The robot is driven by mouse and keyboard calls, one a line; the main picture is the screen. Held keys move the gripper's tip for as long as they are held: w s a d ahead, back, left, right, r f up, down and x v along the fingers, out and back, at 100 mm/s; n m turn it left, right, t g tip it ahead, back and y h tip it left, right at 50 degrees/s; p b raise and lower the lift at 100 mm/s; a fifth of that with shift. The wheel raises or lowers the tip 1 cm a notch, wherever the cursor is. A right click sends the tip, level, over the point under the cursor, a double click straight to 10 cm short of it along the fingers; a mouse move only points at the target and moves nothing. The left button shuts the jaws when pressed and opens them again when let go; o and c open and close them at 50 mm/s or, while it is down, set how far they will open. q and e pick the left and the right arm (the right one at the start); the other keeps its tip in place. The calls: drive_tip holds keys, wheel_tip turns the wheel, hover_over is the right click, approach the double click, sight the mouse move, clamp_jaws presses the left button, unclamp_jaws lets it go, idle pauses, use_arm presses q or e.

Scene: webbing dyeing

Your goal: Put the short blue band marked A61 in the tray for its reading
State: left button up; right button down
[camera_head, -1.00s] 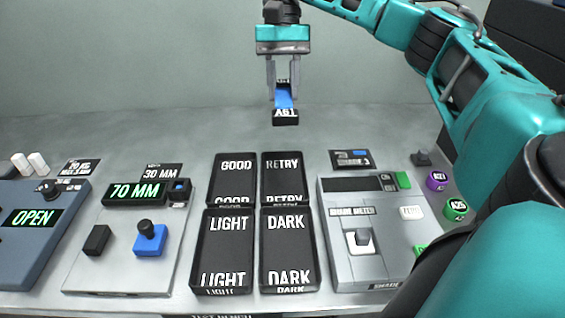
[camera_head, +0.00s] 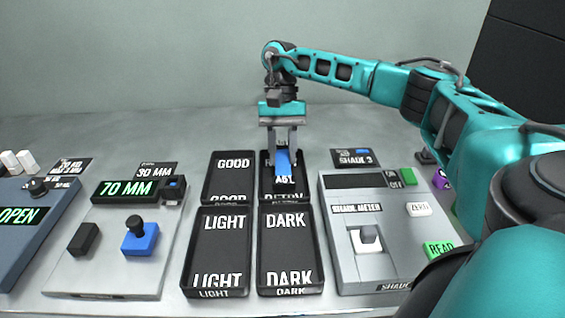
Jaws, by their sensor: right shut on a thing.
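The short blue band (camera_head: 284,162), with a black end tag marked A61 (camera_head: 284,180), is held in my right gripper (camera_head: 283,160). The gripper is shut on it, pointing down over the RETRY tray (camera_head: 268,192). The band hides part of that tray's lettering; I cannot tell whether it touches the tray floor. The GOOD tray (camera_head: 230,180) is to the left, with the LIGHT tray (camera_head: 219,245) and DARK tray (camera_head: 290,245) in front; these three look empty. My left gripper is not in view.
The shade meter (camera_head: 372,262), with a dark display, stands right of the trays. A unit reading OPEN (camera_head: 20,215) is at far left.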

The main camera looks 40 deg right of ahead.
sight(282, 157)
drive_tip(key=shift+f, duration=1.6)
drive_tip(key=shift+f, duration=0.1)
drive_tip(key=c, duration=0.8)
unclamp_jaws()
drive_tip(key=shift+r, duration=0.25)
drive_tip(key=v, duration=1.1)
drive_tip(key=shift+w+d+r+p, duration=0.15)
drive_tip(key=shift+r+p, duration=0.15)
